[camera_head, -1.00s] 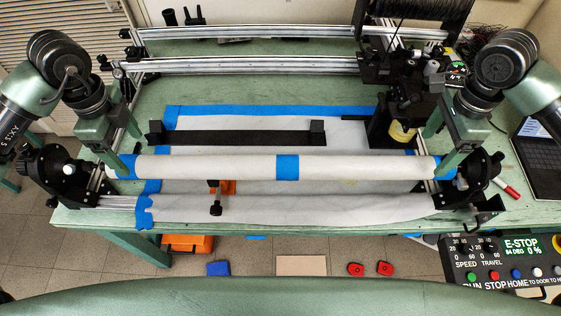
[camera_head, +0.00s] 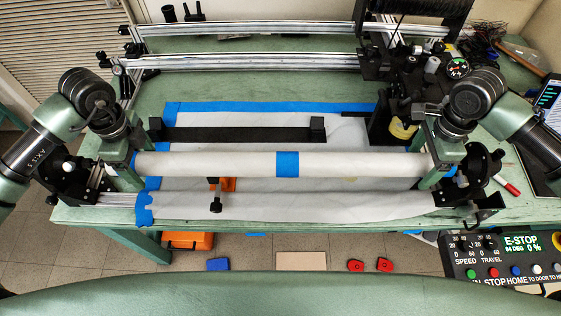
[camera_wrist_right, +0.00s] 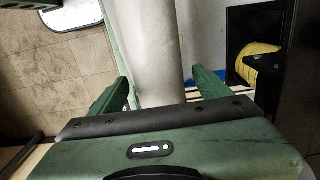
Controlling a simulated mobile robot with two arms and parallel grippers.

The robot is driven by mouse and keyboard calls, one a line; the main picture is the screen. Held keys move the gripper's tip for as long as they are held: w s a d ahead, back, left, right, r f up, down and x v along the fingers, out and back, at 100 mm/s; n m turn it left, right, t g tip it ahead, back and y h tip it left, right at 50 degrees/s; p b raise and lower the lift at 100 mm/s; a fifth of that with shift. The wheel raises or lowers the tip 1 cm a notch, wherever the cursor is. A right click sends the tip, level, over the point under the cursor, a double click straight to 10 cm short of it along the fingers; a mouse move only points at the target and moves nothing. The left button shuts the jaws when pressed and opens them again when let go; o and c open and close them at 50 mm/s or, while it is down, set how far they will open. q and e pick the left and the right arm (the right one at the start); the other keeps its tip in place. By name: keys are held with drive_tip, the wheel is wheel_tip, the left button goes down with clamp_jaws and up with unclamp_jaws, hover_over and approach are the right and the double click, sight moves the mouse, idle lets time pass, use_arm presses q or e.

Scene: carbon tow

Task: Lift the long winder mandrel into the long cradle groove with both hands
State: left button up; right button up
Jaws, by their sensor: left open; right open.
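The winder mandrel (camera_head: 220,165) is a long white roller with a blue band (camera_head: 287,164) at its middle, lying level across the front of the table. My left gripper (camera_head: 126,172) is open at its left end. My right gripper (camera_head: 438,170) is open at its right end. In the right wrist view, the mandrel (camera_wrist_right: 150,50) passes between the two green fingers of my right gripper (camera_wrist_right: 160,92), with no clear grip on it. A long black bar with raised end blocks (camera_head: 240,135), perhaps the cradle, lies behind the mandrel. The grippers hide both mandrel ends.
A white sheet edged with blue tape (camera_head: 270,110) covers the table middle. Black machinery (camera_head: 392,115) with a yellow spool (camera_head: 403,130) stands at right behind the mandrel. Metal rails (camera_head: 250,62) run along the back.

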use_arm(q)
clamp_jaws()
use_arm(e)
clamp_jaws()
use_arm(q)
drive_tip(key=shift+w+r, duration=0.1)
drive_tip(key=shift+r, duration=0.05)
use_arm(e)
drive_tip(key=shift+r, duration=0.15)
